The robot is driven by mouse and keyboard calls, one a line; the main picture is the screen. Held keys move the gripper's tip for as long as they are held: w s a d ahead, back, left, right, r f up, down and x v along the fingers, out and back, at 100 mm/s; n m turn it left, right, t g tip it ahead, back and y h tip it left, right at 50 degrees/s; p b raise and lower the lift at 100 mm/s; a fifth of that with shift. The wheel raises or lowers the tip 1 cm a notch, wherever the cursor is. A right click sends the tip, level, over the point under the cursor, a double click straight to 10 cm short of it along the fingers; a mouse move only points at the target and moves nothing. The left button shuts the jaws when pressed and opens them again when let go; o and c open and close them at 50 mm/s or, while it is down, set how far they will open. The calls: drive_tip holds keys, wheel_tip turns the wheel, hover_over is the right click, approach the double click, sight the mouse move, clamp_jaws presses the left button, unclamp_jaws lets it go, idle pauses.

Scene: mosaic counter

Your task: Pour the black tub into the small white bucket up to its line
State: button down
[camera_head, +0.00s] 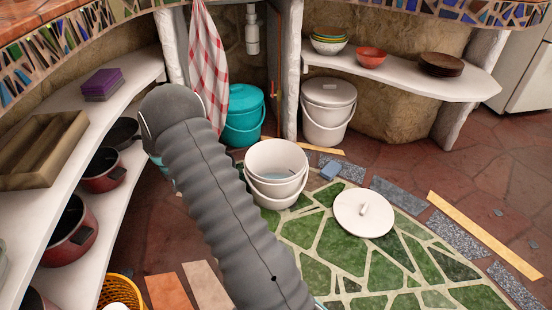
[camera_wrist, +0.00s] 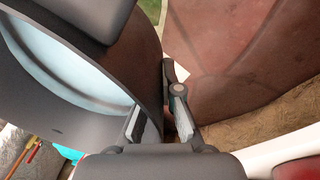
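The small white bucket (camera_head: 275,158) stands on the green mosaic floor in the head view, with pale blue showing inside it. In the wrist view a large dark round vessel, which I take as the black tub (camera_wrist: 138,60), fills the left side, close to the camera. Pale blue shows inside its rim. My gripper (camera_wrist: 167,110) has its fingers at the tub's near edge and appears shut on it; the exact contact is hard to see. In the head view my grey sleeved arm hides the gripper and the tub. The bucket's line is not visible.
A teal bucket (camera_head: 245,112) and a lidded white bucket (camera_head: 329,108) stand behind. The left shelf (camera_head: 95,240) holds pots and a wooden tray (camera_head: 42,150).

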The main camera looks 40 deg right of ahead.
drive_tip(key=w+d+m, duration=0.3)
drive_tip(key=w+d, duration=0.2)
drive_tip(key=d, duration=0.6)
drive_tip(key=w+d+m+g, duration=0.1)
drive_tip(key=w+d+m, duration=0.2)
drive_tip(key=d, duration=0.9)
drive_tip(key=shift+w+d+f, duration=0.25)
drive_tip(key=shift+w, duration=0.6)
